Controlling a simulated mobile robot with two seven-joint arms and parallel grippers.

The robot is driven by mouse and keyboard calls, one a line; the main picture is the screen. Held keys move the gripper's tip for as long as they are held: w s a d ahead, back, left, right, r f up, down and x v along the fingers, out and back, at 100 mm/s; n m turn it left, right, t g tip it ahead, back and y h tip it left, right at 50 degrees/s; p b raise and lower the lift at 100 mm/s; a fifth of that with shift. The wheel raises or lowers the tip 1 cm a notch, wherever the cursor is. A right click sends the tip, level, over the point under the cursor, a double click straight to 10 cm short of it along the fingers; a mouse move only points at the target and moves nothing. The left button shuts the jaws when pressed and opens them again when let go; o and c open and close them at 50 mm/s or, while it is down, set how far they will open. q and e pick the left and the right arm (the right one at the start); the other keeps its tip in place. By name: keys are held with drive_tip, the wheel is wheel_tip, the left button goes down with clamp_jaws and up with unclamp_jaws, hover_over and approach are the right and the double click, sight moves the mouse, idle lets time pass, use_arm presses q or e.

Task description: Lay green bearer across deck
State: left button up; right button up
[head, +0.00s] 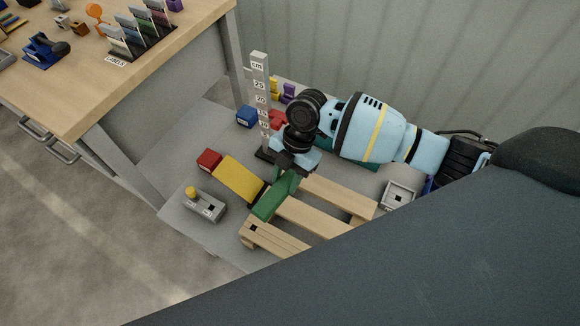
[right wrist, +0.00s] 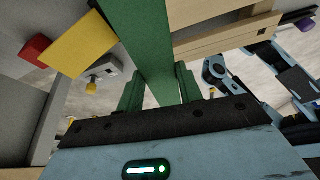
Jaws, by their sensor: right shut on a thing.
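The wooden slatted deck (head: 310,213) lies on the grey platform, below my right arm. The green bearer (head: 272,201) is a bar at the deck's left end, slanting from upper right to lower left. My right gripper (head: 290,168) is shut on it at its upper end, partly hiding that end. In the right wrist view, the green bearer (right wrist: 150,40) runs up and away from between the fingers of my right gripper (right wrist: 160,88), with a pale deck slat (right wrist: 225,38) to its right. I cannot tell whether the bearer touches the deck.
A yellow piece (head: 240,178) and a red block (head: 208,160) sit left of the bearer. A grey box with a yellow knob (head: 205,205) stands nearby. An upright height scale (head: 261,100) stands close behind the gripper. A blue block (head: 246,117) lies farther back.

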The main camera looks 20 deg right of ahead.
sight(288, 179)
drive_tip(key=shift+s+a+f+n+g, duration=0.1)
drive_tip(key=shift+a+f+n+g, duration=0.15)
drive_tip(key=shift+f+n, duration=0.4)
drive_tip(key=shift+r, duration=0.15)
drive_tip(key=shift+d, duration=0.1)
drive_tip(key=shift+f+b, duration=0.75)
drive_tip(key=shift+f, duration=0.75)
drive_tip(key=shift+f+b, duration=0.8)
drive_tip(key=shift+f, duration=0.65)
drive_tip(key=shift+h, duration=0.3)
